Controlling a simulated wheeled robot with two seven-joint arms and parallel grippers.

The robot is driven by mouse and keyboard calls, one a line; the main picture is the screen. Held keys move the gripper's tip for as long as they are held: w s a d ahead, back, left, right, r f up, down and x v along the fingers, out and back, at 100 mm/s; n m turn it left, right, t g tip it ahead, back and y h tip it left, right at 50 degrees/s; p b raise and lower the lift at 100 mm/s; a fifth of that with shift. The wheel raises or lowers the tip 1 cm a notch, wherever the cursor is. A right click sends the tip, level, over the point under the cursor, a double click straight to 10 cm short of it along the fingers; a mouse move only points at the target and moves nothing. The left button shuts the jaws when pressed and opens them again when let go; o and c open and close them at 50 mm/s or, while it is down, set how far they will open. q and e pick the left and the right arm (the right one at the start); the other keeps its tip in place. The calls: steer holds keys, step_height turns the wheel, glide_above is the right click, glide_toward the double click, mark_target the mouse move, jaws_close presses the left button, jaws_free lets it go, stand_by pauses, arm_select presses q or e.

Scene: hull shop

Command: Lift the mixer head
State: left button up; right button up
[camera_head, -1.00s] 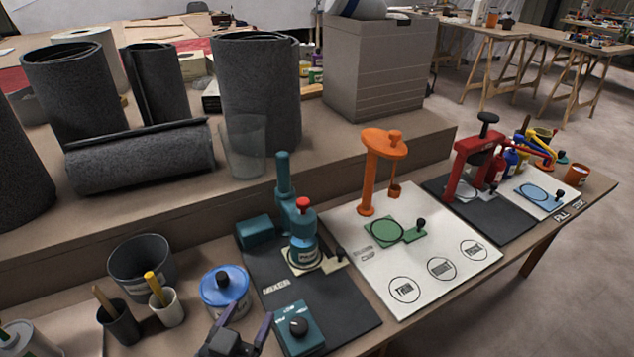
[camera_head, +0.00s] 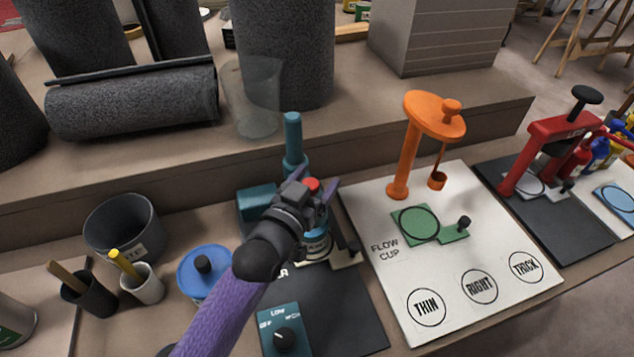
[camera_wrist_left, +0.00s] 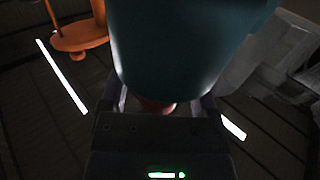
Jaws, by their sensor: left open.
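The mixer has a teal column (camera_head: 292,140) and a teal head with a red knob (camera_head: 311,184). A labelled can (camera_head: 317,244) stands under the head on a pale plate. My left gripper (camera_head: 316,183) is at the mixer head, its open fingers either side of the red knob, and it hides much of the head. In the left wrist view the large teal body (camera_wrist_left: 190,45) fills the top middle, with a reddish part (camera_wrist_left: 155,105) between the fingers. I cannot tell whether the fingers touch it. My right gripper is not in view.
A teal control box (camera_head: 284,330) stands on the dark mat in front. Left are a blue-lidded pot (camera_head: 203,270) and a grey bucket (camera_head: 122,232). Right is the white flow-cup board (camera_head: 380,285) with an orange stand (camera_head: 407,150). A red press (camera_head: 545,150) stands farther right.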

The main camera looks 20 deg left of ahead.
arm_select(q)
steer(key=shift+w, duration=0.2)
steer(key=shift+c, duration=0.3)
jaws_close()
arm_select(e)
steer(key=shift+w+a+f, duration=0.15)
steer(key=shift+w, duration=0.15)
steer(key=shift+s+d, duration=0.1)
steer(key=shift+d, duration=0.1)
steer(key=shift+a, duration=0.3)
